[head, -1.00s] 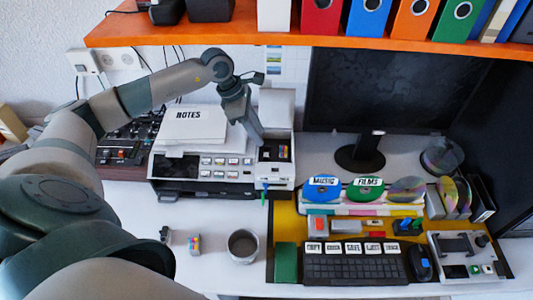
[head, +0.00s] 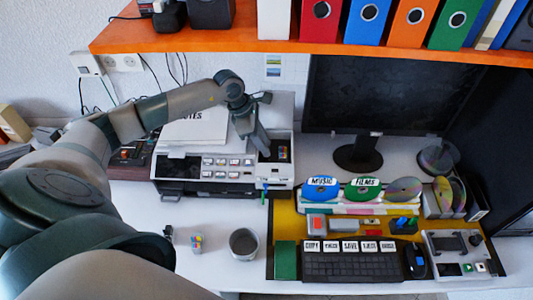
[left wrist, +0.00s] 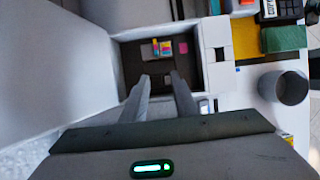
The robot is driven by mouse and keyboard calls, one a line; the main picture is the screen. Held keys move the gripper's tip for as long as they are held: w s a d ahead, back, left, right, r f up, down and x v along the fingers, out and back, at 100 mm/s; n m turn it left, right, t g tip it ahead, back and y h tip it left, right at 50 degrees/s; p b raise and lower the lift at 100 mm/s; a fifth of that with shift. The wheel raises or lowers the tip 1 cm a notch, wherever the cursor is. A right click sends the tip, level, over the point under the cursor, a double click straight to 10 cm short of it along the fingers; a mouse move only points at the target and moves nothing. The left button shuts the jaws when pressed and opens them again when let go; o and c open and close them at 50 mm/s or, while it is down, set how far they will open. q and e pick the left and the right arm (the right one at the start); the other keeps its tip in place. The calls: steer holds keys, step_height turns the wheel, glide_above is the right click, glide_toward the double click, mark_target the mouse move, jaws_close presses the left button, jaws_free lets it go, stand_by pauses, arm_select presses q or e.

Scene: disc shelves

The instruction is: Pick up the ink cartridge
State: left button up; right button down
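A small ink cartridge with coloured stripes (head: 283,153) sits in the dark open bay of the printer (head: 215,170). In the left wrist view the cartridge (left wrist: 161,48) lies towards the far side of the bay, beyond my fingertips. A similar coloured cartridge (head: 196,242) stands on the white desk, left of a grey cup. My left gripper (head: 263,150) points down at the bay, beside the cartridge. In the left wrist view its two fingers (left wrist: 160,80) are apart with nothing between them. My right gripper is not in view.
The bay's pale walls (left wrist: 216,75) surround the space near my fingers. The grey cup (head: 243,244) stands in front of the printer. A monitor (head: 385,95) stands to the right, and an orange shelf (head: 230,32) runs above. The desk's front left is mostly clear.

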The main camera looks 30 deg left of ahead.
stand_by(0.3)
arm_select(q)
jaws_close()
steer(key=shift+r, duration=0.15)
